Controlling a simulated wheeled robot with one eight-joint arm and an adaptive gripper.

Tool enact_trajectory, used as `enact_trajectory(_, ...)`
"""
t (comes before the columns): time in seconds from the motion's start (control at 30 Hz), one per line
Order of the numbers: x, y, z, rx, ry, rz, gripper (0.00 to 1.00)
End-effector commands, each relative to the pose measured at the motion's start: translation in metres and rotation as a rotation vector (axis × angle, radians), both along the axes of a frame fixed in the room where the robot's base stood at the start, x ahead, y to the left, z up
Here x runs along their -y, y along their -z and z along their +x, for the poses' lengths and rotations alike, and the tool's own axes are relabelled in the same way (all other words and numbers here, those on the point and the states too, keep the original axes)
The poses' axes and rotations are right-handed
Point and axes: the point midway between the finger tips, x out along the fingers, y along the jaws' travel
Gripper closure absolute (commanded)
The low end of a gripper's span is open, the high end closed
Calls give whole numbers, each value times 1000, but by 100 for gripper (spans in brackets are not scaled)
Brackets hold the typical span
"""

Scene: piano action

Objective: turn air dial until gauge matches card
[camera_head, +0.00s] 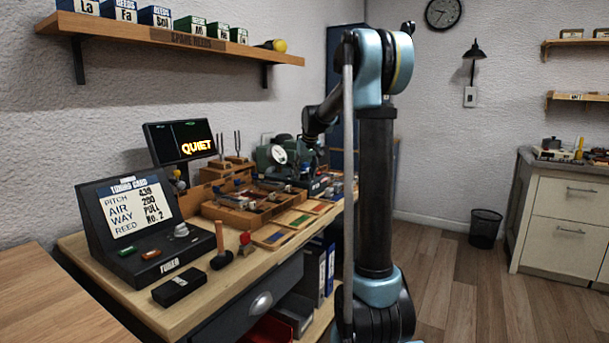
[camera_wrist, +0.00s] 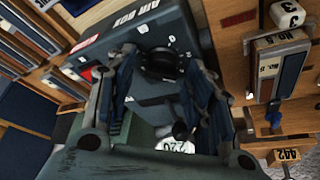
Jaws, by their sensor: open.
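The tuning card (camera_head: 138,208) on the tuner box at the left of the head view reads pitch 439, air 200, way pull, reed No. 2. The dark air box (camera_wrist: 128,32) fills the top middle of the wrist view. Its black round dial (camera_wrist: 163,65) lies between the two fingers of my gripper (camera_wrist: 162,72), which is open; I cannot tell whether they touch it. The round white gauge (camera_head: 279,155) shows in the head view, its needle too small to read. In the wrist view a pale piece of the gauge face (camera_wrist: 180,146) shows, partly hidden by my gripper.
The bench holds a tuner box (camera_head: 110,255), a screen reading QUIET (camera_head: 180,142), a wooden parts tray (camera_head: 232,216) and a wooden-handled tool (camera_head: 221,246). A numbered wooden rack (camera_wrist: 285,60) stands close to the right of my gripper in the wrist view.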

Motion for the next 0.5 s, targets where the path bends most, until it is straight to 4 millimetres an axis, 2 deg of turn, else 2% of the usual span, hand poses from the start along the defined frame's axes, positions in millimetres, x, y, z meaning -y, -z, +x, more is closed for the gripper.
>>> enact_trajectory(0.23, 2, -15, -6, 0, 0, 0, 52)
enact_trajectory(0.5, 7, -62, -25, -1, 0, 0, 52)
